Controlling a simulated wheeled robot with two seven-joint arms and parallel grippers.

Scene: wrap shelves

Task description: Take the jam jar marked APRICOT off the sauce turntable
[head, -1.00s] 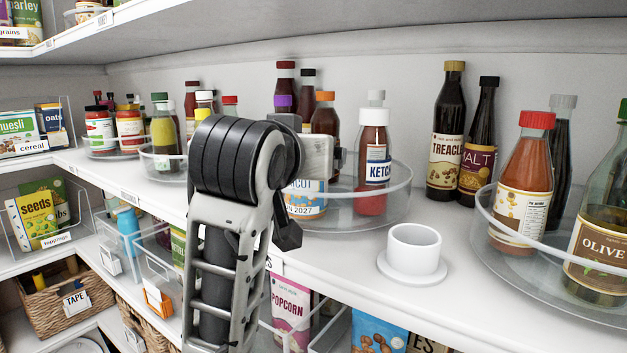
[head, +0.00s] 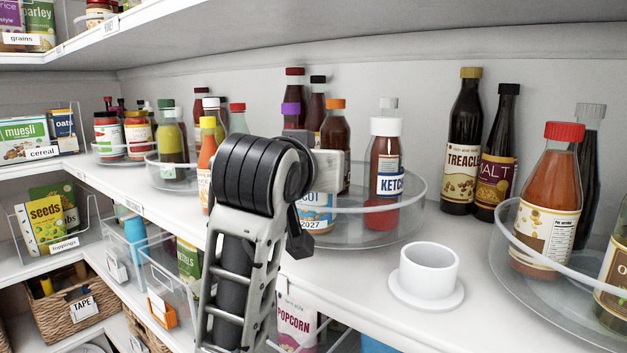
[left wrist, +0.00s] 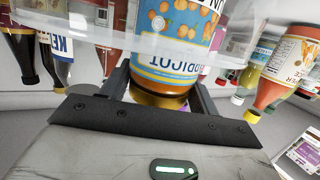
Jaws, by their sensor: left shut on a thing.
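The apricot jam jar (head: 316,214) has a blue label with orange fruit and a "2027" mark, partly covered by my arm in the head view. In the left wrist view the jar (left wrist: 165,50) appears upside down, its APRICOT label readable and its gold lid between my fingers. My left gripper (left wrist: 160,98) is shut on the jar at its lid end. The clear-rimmed sauce turntable (head: 400,222) surrounds the jar's lower part; I cannot tell whether the jar's base touches it. My right gripper is not in view.
A ketchup bottle (head: 386,168) stands close right of the jar on the turntable, with several sauce bottles behind. A white cup-like holder (head: 428,272) stands on the shelf at front right. Another turntable (head: 520,270) is further right. Treacle (head: 461,150) and malt bottles stand at the back wall.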

